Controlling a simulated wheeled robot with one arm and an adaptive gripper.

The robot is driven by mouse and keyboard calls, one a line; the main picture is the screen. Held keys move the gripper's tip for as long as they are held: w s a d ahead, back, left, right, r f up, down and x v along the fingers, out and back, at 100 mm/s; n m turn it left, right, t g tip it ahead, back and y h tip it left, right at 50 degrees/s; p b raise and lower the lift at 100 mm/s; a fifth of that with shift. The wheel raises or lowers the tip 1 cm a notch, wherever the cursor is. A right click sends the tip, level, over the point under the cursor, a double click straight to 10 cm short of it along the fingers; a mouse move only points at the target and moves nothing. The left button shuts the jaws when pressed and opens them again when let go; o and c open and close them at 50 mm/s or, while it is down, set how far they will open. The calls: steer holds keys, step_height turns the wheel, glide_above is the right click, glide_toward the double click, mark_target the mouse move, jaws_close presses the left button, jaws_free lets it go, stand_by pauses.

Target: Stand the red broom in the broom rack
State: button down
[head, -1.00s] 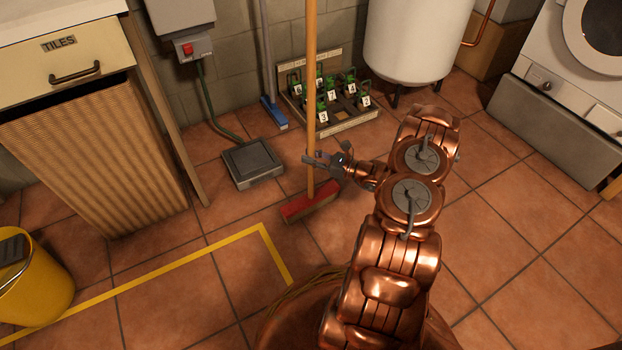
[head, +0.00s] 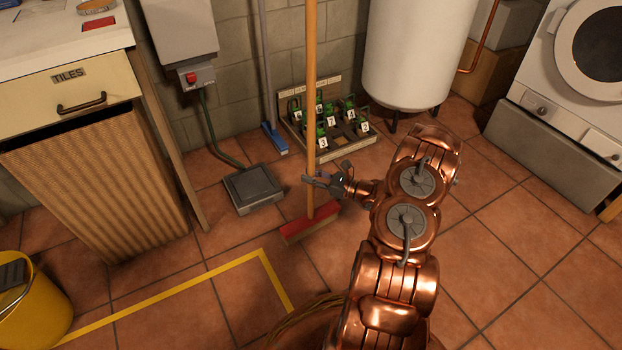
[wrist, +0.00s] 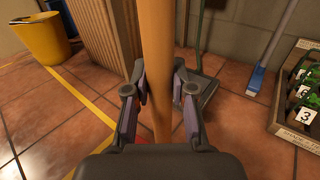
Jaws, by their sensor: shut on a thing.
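The red broom has a long wooden handle (head: 311,85) and a red head (head: 310,223). It is upright, with its head at or just above the floor; I cannot tell whether it touches. My gripper (head: 314,180) is shut around the lower handle, above the head. In the wrist view the handle (wrist: 156,45) stands between the fingers (wrist: 160,92), and a bit of red head shows below. The handle's top is out of frame. No broom rack can be made out; a blue broom (head: 274,138) stands upright by the wall behind.
A grey floor pad (head: 254,188) lies left of the broom, cabled to a switch box (head: 193,76). A crate of numbered plants (head: 360,150) and a white tank (head: 418,60) stand behind. A cabinet (head: 85,170) and yellow bucket (head: 38,308) are left. Floor at right is clear.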

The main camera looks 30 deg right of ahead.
steer(key=s+d+p, duration=0.2)
steer(key=s, duration=0.5)
steer(key=s+d+r+p, duration=0.1)
steer(key=s+d+p, duration=0.1)
steer(key=s, duration=0.6)
steer(key=shift+s+d+r+p, duration=0.2)
steer(key=shift+r+p, duration=0.1)
steer(key=shift+p, duration=0.1)
steer(key=shift+a, duration=0.1)
steer(key=w+a+r+n+g+y, duration=0.1)
steer(key=w+a+r, duration=0.4)
steer(key=w+r, duration=0.3)
steer(key=w+a+r+n+g+y, duration=0.1)
steer(key=w+a+r+y, duration=0.1)
steer(key=w+a+r, duration=0.5)
steer(key=w+a+r+n+g+y, duration=0.1)
steer(key=w+a+r, duration=0.2)
steer(key=a+r, duration=0.5)
steer(key=w+a+r+n+g+y, duration=0.1)
steer(key=w+a+r+g, duration=0.1)
steer(key=a+r, duration=0.65)
step_height(320, 180, up, 26)
steer(key=p, duration=3.5)
steer(key=shift+w+t, duration=0.15)
steer(key=shift+t, duration=0.15)
